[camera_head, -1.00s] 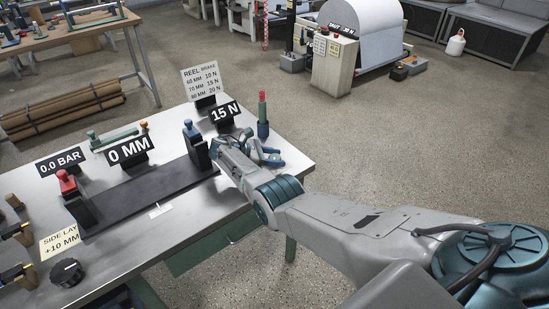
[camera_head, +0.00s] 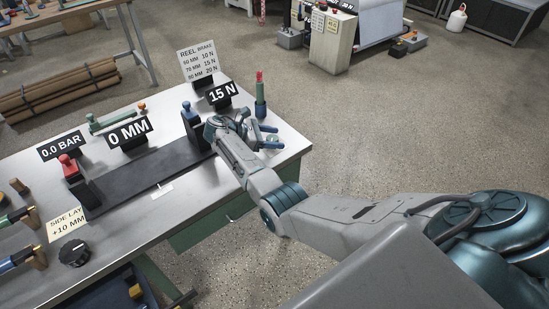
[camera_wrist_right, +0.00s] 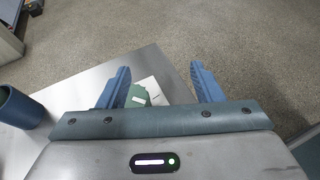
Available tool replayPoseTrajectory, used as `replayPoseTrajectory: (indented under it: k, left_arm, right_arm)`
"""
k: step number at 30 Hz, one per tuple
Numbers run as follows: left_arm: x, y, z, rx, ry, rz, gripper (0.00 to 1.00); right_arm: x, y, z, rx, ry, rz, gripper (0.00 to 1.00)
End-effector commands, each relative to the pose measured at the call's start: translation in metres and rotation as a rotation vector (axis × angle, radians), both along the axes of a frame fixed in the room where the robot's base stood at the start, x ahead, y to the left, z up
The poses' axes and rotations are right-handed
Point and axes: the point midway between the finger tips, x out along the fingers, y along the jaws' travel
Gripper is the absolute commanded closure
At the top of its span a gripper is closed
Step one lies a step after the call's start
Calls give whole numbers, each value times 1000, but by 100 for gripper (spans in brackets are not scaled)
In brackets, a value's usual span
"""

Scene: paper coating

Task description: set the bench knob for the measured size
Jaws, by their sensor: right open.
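A black round knob (camera_head: 74,253) sits on the front left of the bench (camera_head: 150,222), beside the "SIDE LAY +10 MM" card (camera_head: 68,222). The display by the reel brake card (camera_head: 198,64) reads 15 N (camera_head: 222,95); another reads 0 MM (camera_head: 128,133). The card lists 60 MM 10 N, 70 MM 15 N and 80 MM 20 N. My right gripper (camera_head: 270,136) is over the right end of the bench, far from the black knob. In the wrist view its blue fingers (camera_wrist_right: 160,68) are open. A green piece with white parts (camera_wrist_right: 140,97) shows between them, partly hidden. My left gripper is out of view.
A dark bar fixture (camera_head: 142,172) with red and blue knobs on its ends lies along the bench. A 0.0 BAR display (camera_head: 62,146) is at the left.

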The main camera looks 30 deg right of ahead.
Motion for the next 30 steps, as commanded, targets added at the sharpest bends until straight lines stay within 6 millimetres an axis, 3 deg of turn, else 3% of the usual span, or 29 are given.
replayPoseTrajectory:
  k: [18, 30]
  left_arm:
    - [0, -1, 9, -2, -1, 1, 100]
    - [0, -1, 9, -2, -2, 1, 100]
  right_arm:
    - [-90, 55, 9, 1, 1, 0, 40]
    - [-103, 62, 11, 0, 1, 0, 40]
